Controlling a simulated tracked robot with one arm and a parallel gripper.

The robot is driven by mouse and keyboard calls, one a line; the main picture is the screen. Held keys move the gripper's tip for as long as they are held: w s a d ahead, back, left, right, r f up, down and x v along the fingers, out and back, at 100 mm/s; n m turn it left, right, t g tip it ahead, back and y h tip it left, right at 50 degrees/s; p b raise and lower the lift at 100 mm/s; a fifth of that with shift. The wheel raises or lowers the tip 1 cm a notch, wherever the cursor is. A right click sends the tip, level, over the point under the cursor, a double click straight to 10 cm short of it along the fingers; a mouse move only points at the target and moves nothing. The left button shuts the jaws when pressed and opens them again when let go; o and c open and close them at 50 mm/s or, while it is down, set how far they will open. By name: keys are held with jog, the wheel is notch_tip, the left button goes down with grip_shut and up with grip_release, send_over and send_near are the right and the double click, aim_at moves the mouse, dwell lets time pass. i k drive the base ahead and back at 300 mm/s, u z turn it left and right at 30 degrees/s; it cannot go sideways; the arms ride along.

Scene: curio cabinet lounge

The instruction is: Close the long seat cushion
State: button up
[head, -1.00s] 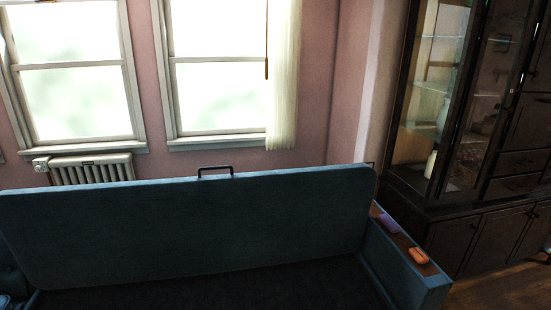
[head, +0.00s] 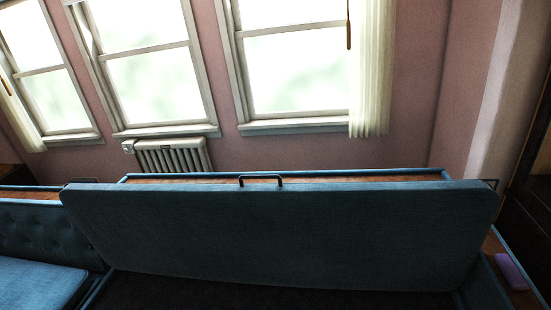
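The long seat cushion (head: 290,235) is a blue padded panel that stands raised, nearly upright, across the middle of the head view. A dark handle (head: 261,179) sits at the middle of its top edge. The dark interior of the seat box (head: 270,292) shows open below and in front of it. My gripper is not in view.
A lower blue seat (head: 35,283) with a tufted back lies at the left. A purple item (head: 511,271) rests on the wooden-topped arm at the right. A radiator (head: 172,156) and windows line the wall behind, and a dark cabinet (head: 535,180) stands at the far right.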

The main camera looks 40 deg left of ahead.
aim_at(422, 235)
jog(key=u, duration=0.4)
jog(key=i, duration=1.15)
jog(key=u, duration=0.6)
jog(key=k, duration=0.75)
jog(key=u, duration=0.2)
jog(key=i, duration=0.8)
